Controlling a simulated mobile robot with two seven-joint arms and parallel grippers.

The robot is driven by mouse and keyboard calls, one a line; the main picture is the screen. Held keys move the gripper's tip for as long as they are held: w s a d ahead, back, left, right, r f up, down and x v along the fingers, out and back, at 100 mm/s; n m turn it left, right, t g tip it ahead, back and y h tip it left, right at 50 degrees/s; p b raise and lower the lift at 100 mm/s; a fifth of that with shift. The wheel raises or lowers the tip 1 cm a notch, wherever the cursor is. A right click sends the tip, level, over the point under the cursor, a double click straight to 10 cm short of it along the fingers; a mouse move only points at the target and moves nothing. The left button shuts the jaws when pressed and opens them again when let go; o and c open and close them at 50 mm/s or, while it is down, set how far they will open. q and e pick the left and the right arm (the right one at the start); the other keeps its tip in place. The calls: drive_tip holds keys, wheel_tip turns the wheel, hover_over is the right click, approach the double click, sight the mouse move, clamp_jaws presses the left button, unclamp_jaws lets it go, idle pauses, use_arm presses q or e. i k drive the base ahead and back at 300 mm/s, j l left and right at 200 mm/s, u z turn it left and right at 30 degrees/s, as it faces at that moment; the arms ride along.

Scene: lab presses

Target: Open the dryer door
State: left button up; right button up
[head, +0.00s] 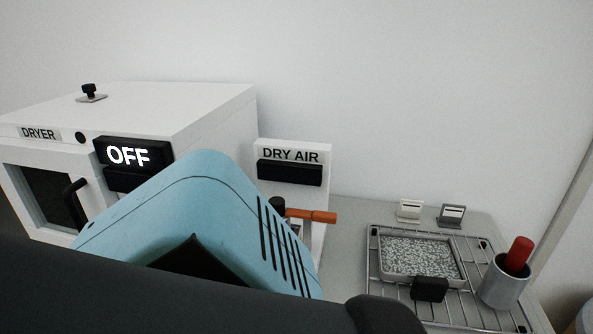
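The white dryer (200,105) stands at the left with a "DRYER" label and a lit display (128,154) reading OFF. Its door (45,196) is on the front face, with a dark window and an upright black handle (76,204) at the window's right side. The door looks shut, though its lower part is hidden. My own dark arm link and a light blue shell cover the lower left and middle of the head view. Neither gripper's fingers show, and nothing is seen touching the handle.
A white "DRY AIR" panel (291,155) with an orange lever (312,215) stands right of the dryer. On the right, a wire rack (374,262) holds a tray (460,285) of grey granules and a metal cup (503,284) with a red-topped item. Two small label stands (410,210) are behind it.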

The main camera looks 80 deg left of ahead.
sight(83, 164)
drive_tip(key=i+j+u, duration=0.2)
drive_tip(key=i+u, duration=0.1)
drive_tip(key=u, duration=3.85)
